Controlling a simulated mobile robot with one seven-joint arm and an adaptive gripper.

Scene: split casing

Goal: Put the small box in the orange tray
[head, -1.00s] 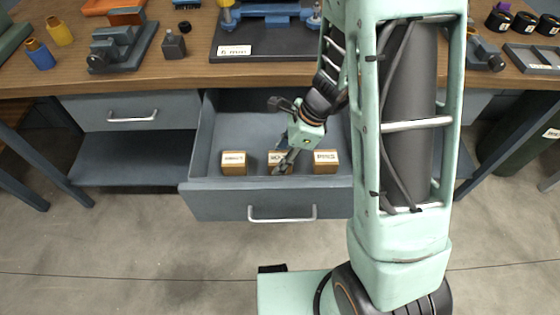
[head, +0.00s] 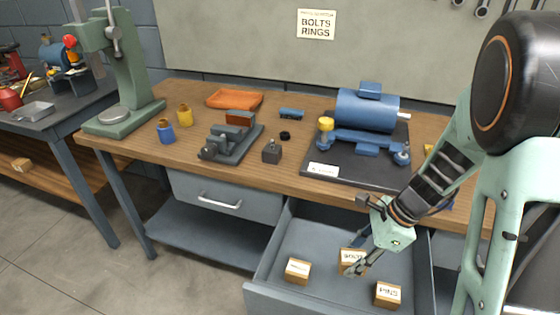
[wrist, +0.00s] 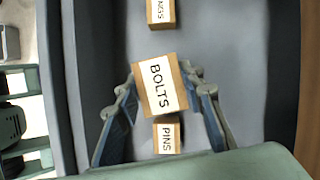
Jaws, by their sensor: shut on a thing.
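My gripper (head: 358,264) is low in the open drawer, pointing down. In the wrist view its two blue-grey fingers (wrist: 162,92) are shut on the sides of a small tan box labelled BOLTS (wrist: 160,86). The same box shows in the head view (head: 347,256), partly behind the fingers. I cannot tell whether it is clear of the drawer floor.
Two similar boxes stand in the drawer (head: 297,270) (head: 387,294); one reads PINS in the wrist view (wrist: 167,137). The drawer front (head: 275,300) juts out below the bench. A vise (head: 230,142), yellow and blue cups (head: 166,131) and a motor (head: 367,110) stand around the tray.

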